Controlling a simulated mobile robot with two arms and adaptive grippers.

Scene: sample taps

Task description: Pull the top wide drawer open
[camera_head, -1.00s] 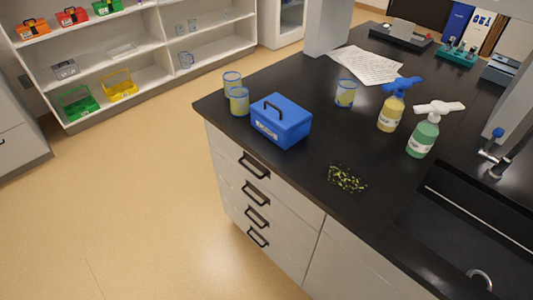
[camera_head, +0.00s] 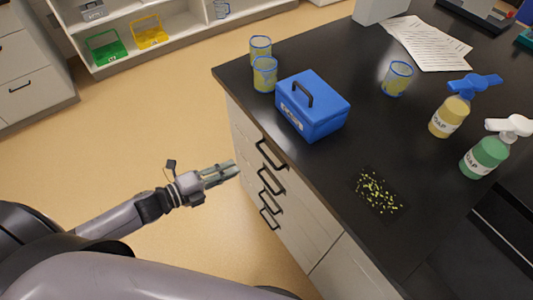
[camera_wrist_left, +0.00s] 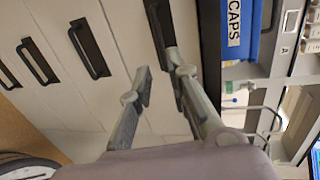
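The top drawer (camera_head: 244,131) is the uppermost of several pale drawers under the black counter, and it looks shut. Its black bar handle (camera_head: 270,154) faces my left arm; in the left wrist view the handle (camera_wrist_left: 160,22) runs down toward the fingers, its lower part partly hidden. My left gripper (camera_head: 236,170) is in front of the drawers, left of the top handle in the head view. In the left wrist view its two fingers (camera_wrist_left: 165,85) are apart with nothing held between them. Contact with the handle cannot be told. My right gripper is not in view.
Lower drawer handles (camera_head: 270,182) sit below the top one. On the counter (camera_head: 330,170) stand a blue box (camera_head: 318,110), yellowish beakers (camera_head: 265,76), soap bottles (camera_head: 452,116) and scattered yellow-green bits (camera_head: 378,192). The floor (camera_head: 130,130) left of the drawers is clear.

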